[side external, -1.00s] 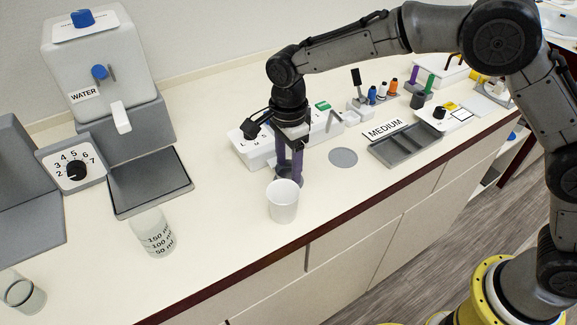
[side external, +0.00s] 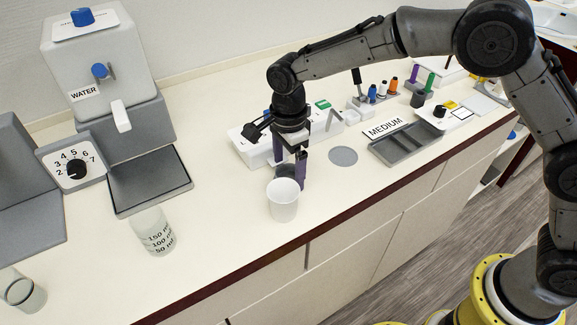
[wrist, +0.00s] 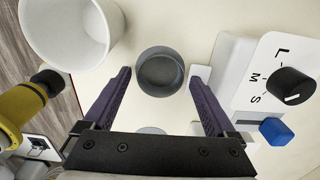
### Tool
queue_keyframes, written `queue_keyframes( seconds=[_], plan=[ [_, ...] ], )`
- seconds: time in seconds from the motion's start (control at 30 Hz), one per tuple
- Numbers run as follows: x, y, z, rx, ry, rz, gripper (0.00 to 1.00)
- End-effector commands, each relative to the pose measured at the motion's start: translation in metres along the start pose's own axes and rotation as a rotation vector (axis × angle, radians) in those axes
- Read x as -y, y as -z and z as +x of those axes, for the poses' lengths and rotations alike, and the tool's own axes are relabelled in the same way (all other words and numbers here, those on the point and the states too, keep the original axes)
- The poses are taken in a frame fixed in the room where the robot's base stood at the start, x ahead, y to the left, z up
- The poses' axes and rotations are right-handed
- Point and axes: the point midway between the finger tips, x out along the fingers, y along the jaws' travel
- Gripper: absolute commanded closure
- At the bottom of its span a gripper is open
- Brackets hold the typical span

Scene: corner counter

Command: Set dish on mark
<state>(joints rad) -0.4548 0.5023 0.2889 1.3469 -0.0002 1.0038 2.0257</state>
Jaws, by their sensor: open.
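The dish is a small dark grey round cup (wrist: 160,80), seen from above between my fingers in the wrist view. In the side view the dish (side external: 287,171) is partly hidden behind a white cup and my finger. My gripper (side external: 290,172) is open, with one purple finger on each side of the dish and a gap on both sides in the wrist view. The mark is a flat grey disc (side external: 343,156) on the counter, to the right of my gripper and bare. In the wrist view a sliver of a grey disc (wrist: 152,130) shows above my gripper body.
The white cup (side external: 283,204) stands close in front of the dish. A white device with a dial (wrist: 262,85) is close beside my finger. A grey tray (side external: 405,144) lies right of the mark.

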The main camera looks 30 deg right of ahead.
Motion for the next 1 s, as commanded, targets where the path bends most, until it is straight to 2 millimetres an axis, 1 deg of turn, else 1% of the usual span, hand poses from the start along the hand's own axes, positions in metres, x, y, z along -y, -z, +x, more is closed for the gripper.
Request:
queue_keyframes(
  seconds=[0.17, 0.5, 0.6, 0.7, 0.8, 1.0],
  plan=[
    [0.001, 0.0, -0.016, 0.002, 0.004, 0.0, 0.09],
    [0.001, -0.001, -0.084, 0.003, 0.005, 0.0, 0.09],
    [0.001, 0.0, -0.101, 0.002, 0.004, 0.0, 0.09],
    [0.001, 0.0, -0.113, 0.001, 0.003, 0.0, 0.09],
    [0.0, 0.0, -0.121, 0.001, 0.001, 0.0, 0.09],
    [0.0, 0.0, -0.125, 0.0, 0.0, 0.0, 0.09]
  ],
)
